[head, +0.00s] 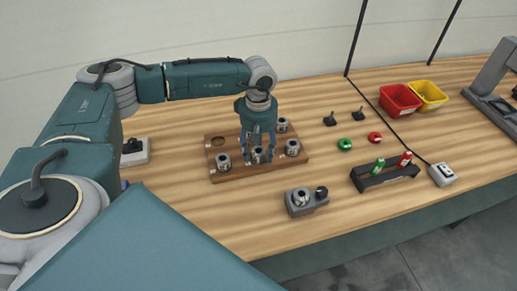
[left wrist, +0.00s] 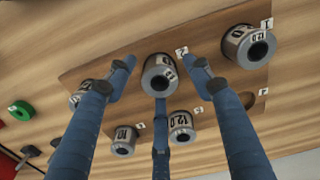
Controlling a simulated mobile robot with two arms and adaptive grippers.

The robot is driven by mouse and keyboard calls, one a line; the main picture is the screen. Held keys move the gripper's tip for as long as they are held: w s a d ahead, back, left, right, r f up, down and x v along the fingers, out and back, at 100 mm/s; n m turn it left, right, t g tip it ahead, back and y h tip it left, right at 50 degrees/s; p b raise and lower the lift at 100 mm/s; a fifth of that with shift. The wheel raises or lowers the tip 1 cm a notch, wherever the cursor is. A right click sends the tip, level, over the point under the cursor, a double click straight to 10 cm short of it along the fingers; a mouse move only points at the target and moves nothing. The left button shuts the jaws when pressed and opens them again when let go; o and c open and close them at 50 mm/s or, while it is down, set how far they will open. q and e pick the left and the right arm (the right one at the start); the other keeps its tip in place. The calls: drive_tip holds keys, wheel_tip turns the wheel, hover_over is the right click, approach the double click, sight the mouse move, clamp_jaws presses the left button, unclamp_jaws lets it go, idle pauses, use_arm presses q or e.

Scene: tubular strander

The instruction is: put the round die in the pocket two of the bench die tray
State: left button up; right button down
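The bench die tray (head: 240,174) is a wooden board on the bench holding several metal dies. One pocket (head: 217,141) at its back left is empty; an empty pocket also shows in the left wrist view (left wrist: 246,100). My left gripper (head: 258,155) points down over the tray's front middle. Its fingers are spread around a grey cylindrical die (left wrist: 160,74) with a dark bore. I see no clear contact. The fingers partly hide this die in the head view. I cannot tell which die is the round die. My right gripper is not in view.
A grey block fixture (head: 305,202) stands in front of the tray. To the right are a black rack (head: 384,177) with green and red items, green and red rings, and red (head: 400,99) and yellow bins. Neighbouring dies stand close around the fingers. Bare bench lies left of the fixture.

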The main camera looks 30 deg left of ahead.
sight(259, 150)
use_arm(q)
drive_tip(key=shift+r, duration=0.25)
drive_tip(key=shift+w+r, duration=0.1)
drive_tip(key=shift+r, duration=0.2)
wheel_tip(259, 150, up, 11)
drive_tip(key=b, duration=0.3)
drive_tip(key=shift+b, duration=0.3)
drive_tip(key=shift+r, duration=0.1)
drive_tip(key=shift+r, duration=0.1)
